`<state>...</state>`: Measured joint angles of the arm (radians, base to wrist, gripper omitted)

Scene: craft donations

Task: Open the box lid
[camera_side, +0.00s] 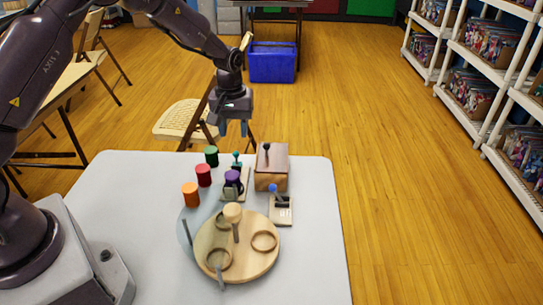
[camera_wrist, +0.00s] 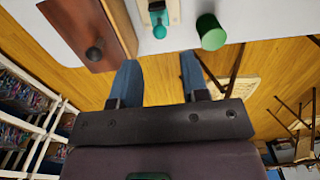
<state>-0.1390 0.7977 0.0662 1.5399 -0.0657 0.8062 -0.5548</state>
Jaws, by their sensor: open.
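The wooden box (camera_side: 272,180) stands at the far right part of the white table. Its darker brown lid (camera_side: 279,160) lies closed on top and carries a dark round knob (camera_side: 266,148). In the wrist view the lid (camera_wrist: 72,22) is at the upper left, with the knob (camera_wrist: 95,53) left of my fingers. My gripper (camera_side: 234,128) points down above the table's far edge, up and left of the box in the side view. Its blue fingers (camera_wrist: 160,70) are apart with nothing between them, and they do not touch the box.
Green (camera_side: 211,156), red (camera_side: 203,175) and orange (camera_side: 190,194) cylinders stand left of the box.

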